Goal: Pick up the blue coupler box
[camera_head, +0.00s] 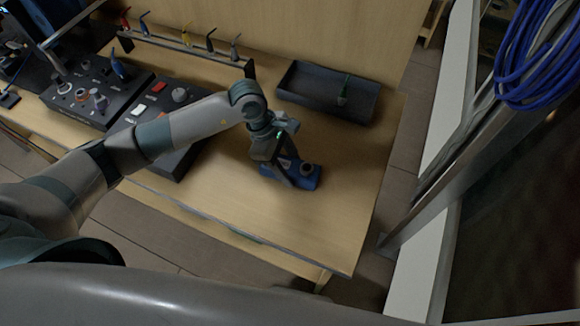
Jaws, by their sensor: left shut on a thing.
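The blue coupler box (308,180) is a small blue block with a dark round part on top, in the right half of the wooden table. My left gripper (284,172) reaches over it from above and is shut on it. The gripper and wrist hide part of the box. I cannot tell whether the box is on the tabletop or slightly raised. My right gripper is not in the view.
A dark tray (358,97) with a green-handled item stands behind the gripper. A dark control panel (105,98) and a rack of coloured tools (187,42) are to the left. The table (330,225) is bare in front. A metal frame with blue cable (525,75) is at right.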

